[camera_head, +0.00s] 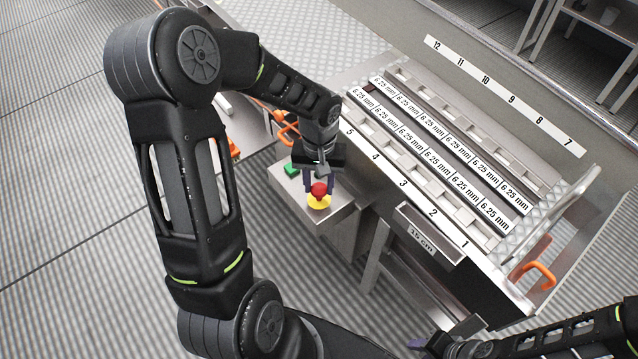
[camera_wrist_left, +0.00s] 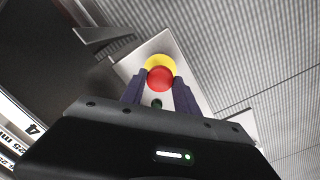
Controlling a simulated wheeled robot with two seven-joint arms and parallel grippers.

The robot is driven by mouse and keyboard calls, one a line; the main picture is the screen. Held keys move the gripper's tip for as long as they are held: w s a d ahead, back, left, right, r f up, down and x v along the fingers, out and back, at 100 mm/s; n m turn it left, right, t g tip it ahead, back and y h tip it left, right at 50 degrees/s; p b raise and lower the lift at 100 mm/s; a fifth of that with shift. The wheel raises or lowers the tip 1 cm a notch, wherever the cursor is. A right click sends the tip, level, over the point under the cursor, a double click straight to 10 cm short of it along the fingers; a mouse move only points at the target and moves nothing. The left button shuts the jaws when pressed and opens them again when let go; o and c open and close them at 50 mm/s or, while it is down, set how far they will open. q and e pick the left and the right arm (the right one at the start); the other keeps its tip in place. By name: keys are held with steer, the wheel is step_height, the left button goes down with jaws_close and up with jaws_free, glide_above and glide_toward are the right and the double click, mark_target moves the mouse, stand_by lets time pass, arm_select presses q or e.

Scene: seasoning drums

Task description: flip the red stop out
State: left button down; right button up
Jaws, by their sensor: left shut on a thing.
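The red stop (camera_head: 319,188) is a round red knob on a yellow base (camera_head: 318,203), on top of a grey metal box. In the left wrist view the red knob (camera_wrist_left: 160,78) sits between the tips of my left gripper (camera_wrist_left: 160,92), with the yellow base (camera_wrist_left: 160,61) behind it. My left gripper (camera_head: 320,186) reaches down over the box, its fingers shut on the red knob. The right arm comes in at the lower right, and its gripper (camera_head: 432,342) is only partly visible at the bottom edge, away from the box.
A green button (camera_head: 291,169) is beside the stop on the box (camera_head: 345,205). To the right is a metal machine with numbered slots and "6.25 mm" labels (camera_head: 440,140). Orange handles (camera_head: 533,275) stick out at its near end. Striped floor is open at the left.

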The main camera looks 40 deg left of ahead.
mark_target(320, 188)
arm_select(q)
steer(key=c, duration=0.9)
jaws_free()
steer(key=shift+r, duration=0.1)
step_height(320, 188, up, 8)
steer(key=shift+f+p, duration=0.1)
steer(key=shift+p, duration=0.45)
steer(key=shift+d, duration=0.1)
steer(key=s+d+f+m+h+p, duration=0.1)
steer(key=d+f+h+p, duration=0.1)
steer(key=d+f, duration=0.35)
steer(key=s+d+f+m+h+p, duration=0.1)
steer(key=d+f+p, duration=0.2)
steer(key=d, duration=0.5)
steer(key=s+d+f+m+p, duration=0.1)
steer(key=s+d+f+p, duration=0.1)
steer(key=s+d, duration=0.3)
steer(key=s+d+f+h+p, duration=0.1)
steer(key=s+d+f+p, duration=0.1)
steer(key=s+d+f, duration=0.3)
steer(key=shift+s+d+m+t, duration=0.4)
steer(key=shift+s+d, duration=0.25)
steer(key=shift+s, duration=0.55)
